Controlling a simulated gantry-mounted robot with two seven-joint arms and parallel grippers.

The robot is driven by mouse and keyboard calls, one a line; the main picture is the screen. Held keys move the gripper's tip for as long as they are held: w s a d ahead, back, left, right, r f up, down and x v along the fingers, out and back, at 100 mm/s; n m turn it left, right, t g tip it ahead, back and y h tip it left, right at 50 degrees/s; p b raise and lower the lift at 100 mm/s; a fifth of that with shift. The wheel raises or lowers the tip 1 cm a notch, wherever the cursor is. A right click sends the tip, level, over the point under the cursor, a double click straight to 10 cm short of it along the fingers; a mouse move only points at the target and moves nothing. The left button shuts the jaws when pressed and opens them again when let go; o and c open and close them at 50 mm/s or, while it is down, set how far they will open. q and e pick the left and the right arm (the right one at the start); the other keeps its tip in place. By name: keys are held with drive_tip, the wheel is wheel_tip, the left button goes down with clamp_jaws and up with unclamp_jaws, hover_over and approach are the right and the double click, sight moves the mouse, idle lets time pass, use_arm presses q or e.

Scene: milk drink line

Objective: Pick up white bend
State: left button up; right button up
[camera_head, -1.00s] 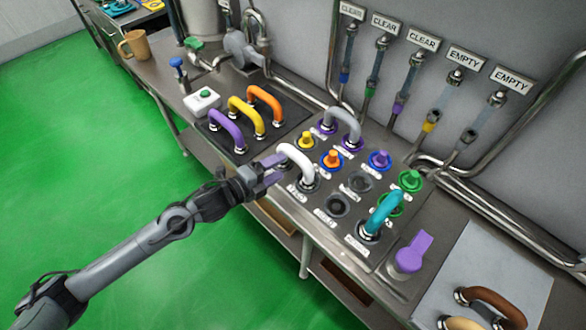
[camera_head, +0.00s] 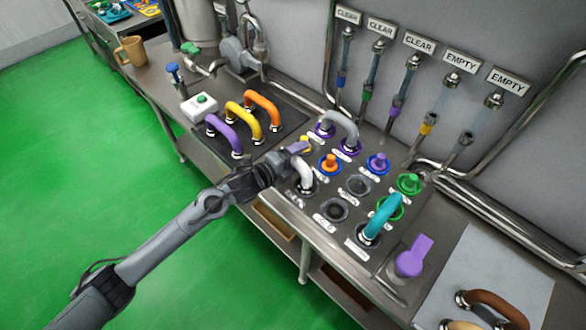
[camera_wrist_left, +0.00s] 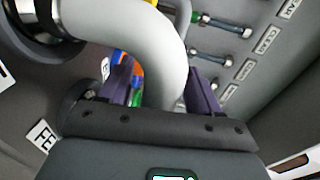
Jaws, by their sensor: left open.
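The white bend (camera_head: 303,172) stands on the dark port panel (camera_head: 313,219), partly hidden behind my left gripper in the head view. My left gripper (camera_head: 297,148) is at the top of the bend. In the left wrist view the white bend (camera_wrist_left: 135,40) fills the upper middle, its curve running down between the two purple fingers of the open gripper (camera_wrist_left: 163,88). I cannot tell whether the fingers touch it. My right gripper is not in view.
Beside the bend are a grey bend (camera_head: 341,122), a teal bend (camera_head: 382,216) and an orange plug (camera_head: 329,162). Purple, yellow (camera_head: 245,120) and orange bends stand on a rack to the left. Pipes line the wall behind.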

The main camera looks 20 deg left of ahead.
use_arm(q)
drive_tip(key=shift+c, duration=0.3)
clamp_jaws()
drive_tip(key=shift+r, duration=0.1)
drive_tip(key=shift+r, duration=0.15)
drive_tip(key=w+d+r, duration=0.1)
drive_tip(key=d+r, duration=0.9)
drive_tip(key=d, duration=0.1)
drive_tip(key=shift+w+d+r+p, duration=0.3)
drive_tip(key=shift+w+r, duration=0.05)
